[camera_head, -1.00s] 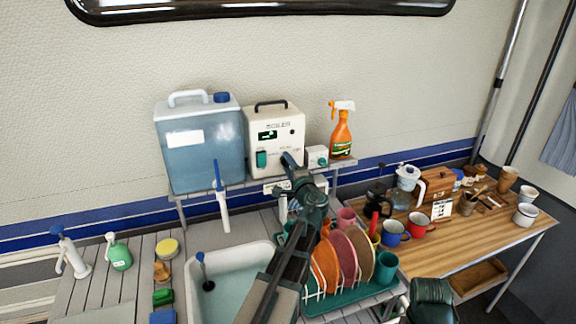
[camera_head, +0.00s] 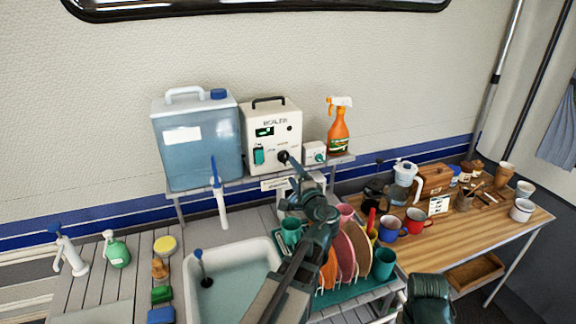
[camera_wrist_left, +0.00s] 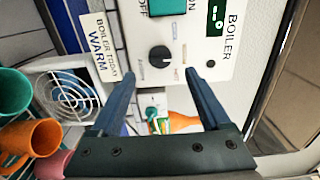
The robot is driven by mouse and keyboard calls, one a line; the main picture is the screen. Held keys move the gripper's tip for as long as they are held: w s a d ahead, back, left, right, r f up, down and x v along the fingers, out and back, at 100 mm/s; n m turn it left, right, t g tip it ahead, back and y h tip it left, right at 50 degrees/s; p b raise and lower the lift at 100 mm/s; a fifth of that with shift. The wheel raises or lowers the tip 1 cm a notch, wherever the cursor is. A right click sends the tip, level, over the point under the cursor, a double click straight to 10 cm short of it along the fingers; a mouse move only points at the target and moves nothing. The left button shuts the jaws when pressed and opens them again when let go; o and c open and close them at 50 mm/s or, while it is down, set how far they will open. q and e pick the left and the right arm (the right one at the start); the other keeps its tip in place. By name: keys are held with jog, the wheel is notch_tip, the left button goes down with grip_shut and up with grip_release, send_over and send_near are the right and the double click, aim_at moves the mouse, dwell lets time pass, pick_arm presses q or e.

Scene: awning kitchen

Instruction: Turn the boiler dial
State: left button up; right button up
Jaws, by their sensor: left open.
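The white boiler (camera_head: 272,128) stands on the raised shelf, with a lit green display and a green switch. Its round black dial (camera_wrist_left: 160,58) sits on the panel below the switch, with small marks around it. My left gripper (camera_wrist_left: 166,77) is open and empty. In the left wrist view its two fingers point at the panel, with the dial between them, apart from both. In the head view the left gripper (camera_head: 297,170) is in front of the boiler's lower right, close to the dial.
A card (camera_wrist_left: 101,46) reading "BOILER TODAY WARM" hangs near the boiler. A small white box (camera_head: 315,153) and an orange spray bottle (camera_head: 338,130) stand to its right, a blue water jug (camera_head: 197,142) to its left. A dish rack with plates and cups is below.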

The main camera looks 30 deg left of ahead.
pick_arm(q)
jog(key=v, duration=0.6)
jog(key=shift+s+d, duration=0.15)
dwell(0.3)
